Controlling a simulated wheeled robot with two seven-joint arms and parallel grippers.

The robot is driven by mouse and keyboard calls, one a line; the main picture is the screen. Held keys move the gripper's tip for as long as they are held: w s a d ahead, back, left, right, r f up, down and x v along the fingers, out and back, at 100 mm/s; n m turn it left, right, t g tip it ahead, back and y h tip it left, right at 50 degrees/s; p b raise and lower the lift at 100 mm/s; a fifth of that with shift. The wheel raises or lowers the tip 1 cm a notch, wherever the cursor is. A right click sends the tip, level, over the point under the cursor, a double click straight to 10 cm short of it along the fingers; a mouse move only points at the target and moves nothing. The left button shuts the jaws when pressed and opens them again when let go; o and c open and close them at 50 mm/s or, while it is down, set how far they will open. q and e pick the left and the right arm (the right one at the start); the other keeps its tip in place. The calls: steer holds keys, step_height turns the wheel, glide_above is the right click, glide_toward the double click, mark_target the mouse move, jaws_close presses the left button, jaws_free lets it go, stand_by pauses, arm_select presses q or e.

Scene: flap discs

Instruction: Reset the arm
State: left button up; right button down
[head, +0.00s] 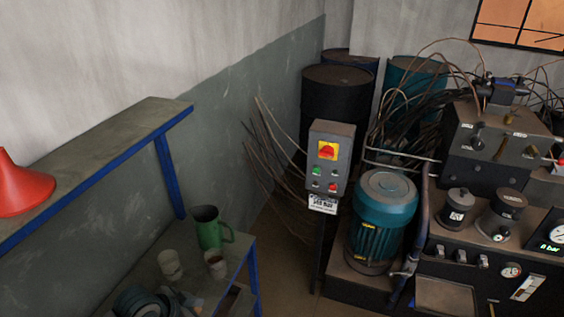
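Neither of my arms nor grippers can be made out in the head view. A dark stack that looks like flap discs (140,302) lies at the bottom left on the lower shelf of a blue-framed bench, partly cut off by the picture's edge.
The bench's upper shelf (95,160) holds a red funnel-shaped object (22,187) at the left edge. A grey control box (330,158) stands mid-picture. A teal motor (381,222) and a hydraulic unit (480,245) fill the right. Dark drums (336,100) and loose cables stand behind.

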arm_select(q)
steer(key=s+a+f+n+g+y, duration=0.1)
steer(key=s+n+y, duration=0.15)
steer(key=s, duration=0.95)
steer(key=s+a+f+n+y, duration=0.15)
steer(key=s+n, duration=0.25)
steer(key=s, duration=0.8)
step_height(320, 180, down, 32)
steer(key=s+g+b, duration=0.2)
steer(key=b, duration=0.2)
steer(key=s+a+f+b, duration=0.1)
steer(key=s+f, duration=0.7)
steer(key=f, duration=0.2)
steer(key=s+a+f+b, duration=0.2)
steer(key=s+f, duration=0.7)
steer(key=f, duration=0.1)
steer(key=shift+s+a+f+m+g, duration=0.15)
steer(key=shift+a+m+g, duration=0.1)
steer(key=shift+m+g, duration=0.15)
arm_select(e)
step_height(320, 180, down, 7)
steer(key=shift+d, duration=0.45)
steer(key=shift+r, duration=0.1)
